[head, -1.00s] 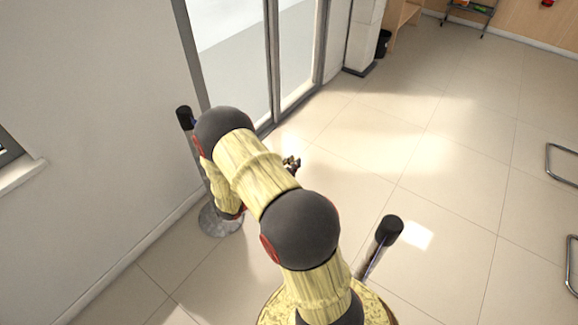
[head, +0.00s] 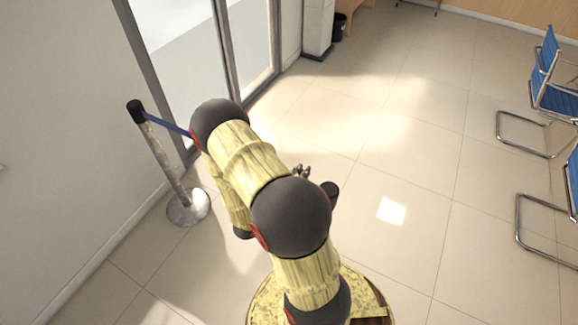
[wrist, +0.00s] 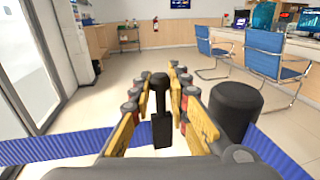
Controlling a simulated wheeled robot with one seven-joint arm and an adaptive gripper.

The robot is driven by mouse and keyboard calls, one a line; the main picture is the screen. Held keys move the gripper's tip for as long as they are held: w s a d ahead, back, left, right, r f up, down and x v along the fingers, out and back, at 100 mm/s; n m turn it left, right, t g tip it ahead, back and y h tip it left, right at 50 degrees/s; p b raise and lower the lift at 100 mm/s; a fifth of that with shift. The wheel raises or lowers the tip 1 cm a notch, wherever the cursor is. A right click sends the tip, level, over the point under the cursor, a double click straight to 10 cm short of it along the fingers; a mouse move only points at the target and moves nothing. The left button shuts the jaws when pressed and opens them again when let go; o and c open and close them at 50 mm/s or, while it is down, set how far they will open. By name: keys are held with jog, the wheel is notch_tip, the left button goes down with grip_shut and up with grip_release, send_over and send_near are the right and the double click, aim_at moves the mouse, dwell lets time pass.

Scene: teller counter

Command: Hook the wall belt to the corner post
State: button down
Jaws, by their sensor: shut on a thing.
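My gripper (wrist: 160,95) is shut on the black belt end (wrist: 161,125), which shows between its yellow fingers. A blue belt (wrist: 50,148) runs in from the left of the wrist view toward the gripper. In the head view the belt (head: 168,125) stretches from a post by the wall (head: 162,155) and passes behind my arm. A second post's black top (wrist: 236,108) stands just right of the right finger; a small gap or contact cannot be told. That post top (head: 331,188) also shows in the head view, its pole hidden by my arm.
Another stretch of blue belt (wrist: 287,154) shows right of the second post. Blue chairs (head: 552,90) stand at the right. Glass doors (head: 195,60) and the wall are on the left. The tiled floor ahead (head: 400,130) is clear.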

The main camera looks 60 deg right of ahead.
jog(key=shift+s, duration=0.65)
jog(key=c, duration=2)
grip_release()
jog(key=shift+w, duration=0.1)
